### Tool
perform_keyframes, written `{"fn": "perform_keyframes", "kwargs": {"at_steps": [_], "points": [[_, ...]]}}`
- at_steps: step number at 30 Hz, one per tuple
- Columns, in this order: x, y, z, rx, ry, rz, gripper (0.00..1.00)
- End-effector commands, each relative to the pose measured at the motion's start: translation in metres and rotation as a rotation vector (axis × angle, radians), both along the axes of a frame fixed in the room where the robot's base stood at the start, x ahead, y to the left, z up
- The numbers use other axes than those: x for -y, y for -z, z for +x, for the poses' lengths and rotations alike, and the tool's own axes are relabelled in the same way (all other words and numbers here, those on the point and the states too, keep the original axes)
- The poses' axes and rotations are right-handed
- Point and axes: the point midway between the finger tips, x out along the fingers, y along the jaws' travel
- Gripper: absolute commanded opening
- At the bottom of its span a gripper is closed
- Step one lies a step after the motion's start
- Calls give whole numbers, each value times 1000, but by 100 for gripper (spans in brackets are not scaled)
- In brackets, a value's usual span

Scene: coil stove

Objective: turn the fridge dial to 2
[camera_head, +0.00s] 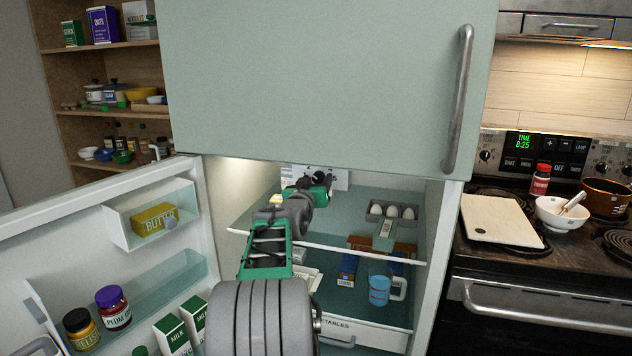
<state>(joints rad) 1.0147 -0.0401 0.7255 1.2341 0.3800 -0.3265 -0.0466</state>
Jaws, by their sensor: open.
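The fridge (330,70) has its lower door (70,220) swung open to the left, and its upper door is closed. A white control panel (341,180) shows at the top back of the lit lower compartment. My arm reaches into this compartment, and my gripper (322,180) is in front of the panel, open. The gripper covers part of the panel. The dial and its numbers are hidden or too small to read, and I cannot tell whether the fingers touch the dial.
A glass shelf (340,222) lies below my gripper, with an egg carton (388,216) to the right. A measuring cup (381,290) stands lower down. A butter box (154,219) sits in the open door. The stove (550,250) is at right.

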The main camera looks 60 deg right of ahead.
Motion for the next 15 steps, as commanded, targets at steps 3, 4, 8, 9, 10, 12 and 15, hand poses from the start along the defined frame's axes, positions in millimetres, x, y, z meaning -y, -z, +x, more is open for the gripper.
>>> {"fn": "perform_keyframes", "kwargs": {"at_steps": [3, 4, 8, 9, 10, 12, 15], "points": [[0, 0, 0, 0, 0, 0, 52], [0, 0, 0, 0, 0, 0, 49], [-1, 0, 0, 0, 0, 1, 39], [-1, 0, 0, 0, 0, 1, 35], [-1, 0, 0, 0, 0, 1, 33], [-1, 0, 0, 0, 0, 1, 27], [-1, 0, 0, 0, 0, 1, 19]]}}
